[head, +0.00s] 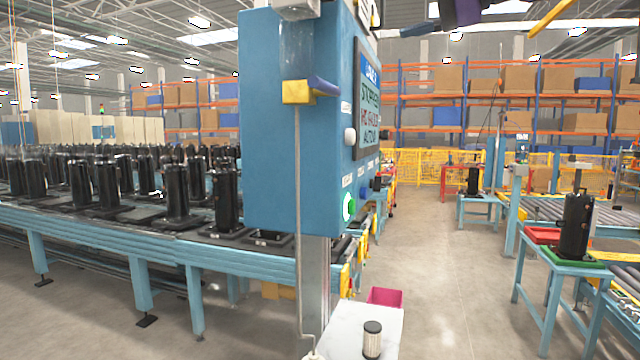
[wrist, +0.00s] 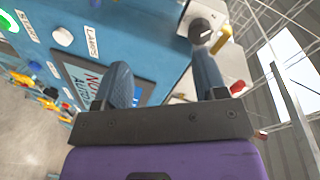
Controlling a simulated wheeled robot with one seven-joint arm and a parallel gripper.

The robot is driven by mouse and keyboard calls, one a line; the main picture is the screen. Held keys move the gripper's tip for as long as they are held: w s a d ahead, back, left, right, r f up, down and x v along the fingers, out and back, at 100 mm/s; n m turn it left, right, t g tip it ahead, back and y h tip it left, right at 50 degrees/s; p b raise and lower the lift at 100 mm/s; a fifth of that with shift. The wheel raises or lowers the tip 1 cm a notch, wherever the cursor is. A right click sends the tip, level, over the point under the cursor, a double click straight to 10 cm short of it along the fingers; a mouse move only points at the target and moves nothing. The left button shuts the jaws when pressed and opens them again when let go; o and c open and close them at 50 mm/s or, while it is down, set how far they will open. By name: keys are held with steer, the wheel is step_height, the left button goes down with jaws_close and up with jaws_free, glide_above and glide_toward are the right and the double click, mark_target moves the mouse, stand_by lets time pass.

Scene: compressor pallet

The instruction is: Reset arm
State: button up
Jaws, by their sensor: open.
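My gripper (wrist: 164,82) shows in the wrist view with its two blue-grey fingers apart and nothing between them. Its purple body fills the bottom of that view. Beyond the fingers is the blue control cabinet (wrist: 150,25), with its screen (wrist: 92,84) partly hidden by the left finger. A dark round knob (wrist: 201,29) on a pale plate lies beyond the right finger. In the head view, part of my purple gripper body (head: 466,12) shows at the top edge, right of the cabinet (head: 290,150); its fingertips cannot be made out clearly there. I cannot tell whether a finger touches the cabinet.
The cabinet carries a lit green button (head: 349,208) and a yellow-and-blue lever (head: 308,90). A conveyor (head: 160,235) with several black compressors stands left. A green-topped table (head: 575,262) with one compressor stands right. The floor (head: 450,290) between is clear.

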steer(key=s+d+f+h, duration=0.5)
steer(key=s+f, duration=0.2)
steer(key=f, duration=0.5)
steer(key=s+d+f+g+h, duration=0.1)
steer(key=s+d+f+h, duration=0.3)
steer(key=f, duration=0.9)
steer(key=s+d+f+h, duration=0.5)
steer(key=s+d+f, duration=0.2)
steer(key=s+f, duration=0.3)
step_height(320, 180, down, 3)
steer(key=shift+f+m+g+h, duration=0.15)
steer(key=shift+m+g+h, duration=0.15)
